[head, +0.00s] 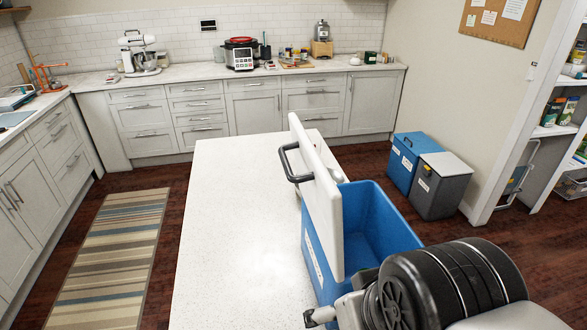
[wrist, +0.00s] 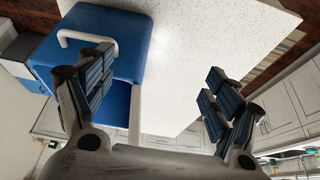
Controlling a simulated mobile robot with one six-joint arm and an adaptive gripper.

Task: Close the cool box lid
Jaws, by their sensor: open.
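The blue cool box (head: 385,215) stands at the right side of the white island counter in the head view. The visible part of the box's inside looks bare. The cool box also shows at the left of the wrist view (wrist: 115,62), with a white bar handle (wrist: 62,42). My gripper (wrist: 158,88) is open with nothing between its fingers. In the head view my arm hides the box's near right part.
The white speckled counter (head: 230,230) is clear to the left of the box. Blue (head: 404,160) and grey (head: 440,185) bins stand on the floor behind it. A striped rug (head: 115,260) lies at the left. Cabinets line the back wall.

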